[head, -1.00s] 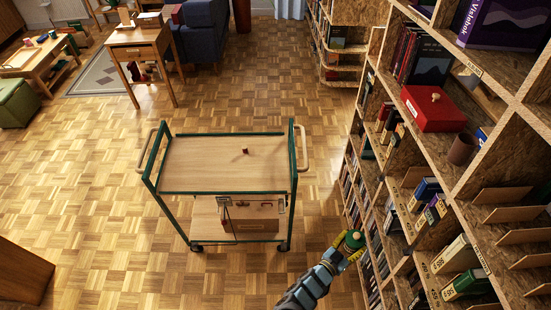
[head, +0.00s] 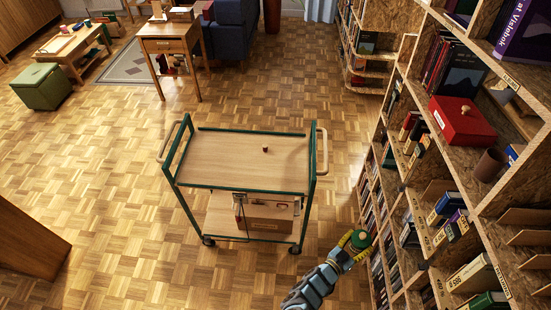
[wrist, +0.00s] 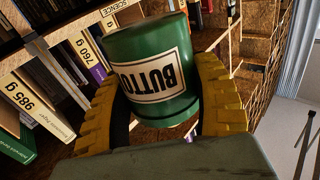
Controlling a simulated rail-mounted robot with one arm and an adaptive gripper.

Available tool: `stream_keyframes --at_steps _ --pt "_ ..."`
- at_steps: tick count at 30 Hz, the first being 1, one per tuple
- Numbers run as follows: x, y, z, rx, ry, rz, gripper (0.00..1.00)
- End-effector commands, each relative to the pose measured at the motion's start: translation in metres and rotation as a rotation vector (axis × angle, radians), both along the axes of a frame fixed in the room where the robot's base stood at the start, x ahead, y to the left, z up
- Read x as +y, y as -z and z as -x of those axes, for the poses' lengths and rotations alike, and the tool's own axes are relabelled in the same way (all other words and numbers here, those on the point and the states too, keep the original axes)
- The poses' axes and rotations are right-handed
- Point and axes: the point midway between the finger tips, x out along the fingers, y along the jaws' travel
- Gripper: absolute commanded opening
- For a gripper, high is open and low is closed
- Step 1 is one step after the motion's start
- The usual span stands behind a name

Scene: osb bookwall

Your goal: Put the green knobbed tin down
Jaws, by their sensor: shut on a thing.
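The green knobbed tin (wrist: 158,75) is held between the yellow fingers of my gripper (wrist: 165,110) in the wrist view. Its white label, reading "BUTTO", shows upside down and tilted.
The bookwall (head: 455,185) fills the right side, with books, a red box (head: 462,120) with a knob and a brown cup (head: 489,165). A wooden box (head: 268,217) sits on the trolley's lower shelf. Most of the trolley top is bare. Parquet floor is open to the left.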

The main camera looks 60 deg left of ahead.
Motion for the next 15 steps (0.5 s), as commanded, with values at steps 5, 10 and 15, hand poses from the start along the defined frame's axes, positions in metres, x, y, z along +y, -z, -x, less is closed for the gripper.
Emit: stream_keyframes --at_steps 5,10,15 --pt "0.008 0.002 0.002 0.003 -0.015 0.000 0.23" --pt "0.016 0.002 0.003 0.001 -0.027 -0.002 0.23" --pt "0.024 0.002 0.004 -0.001 -0.041 -0.002 0.23"
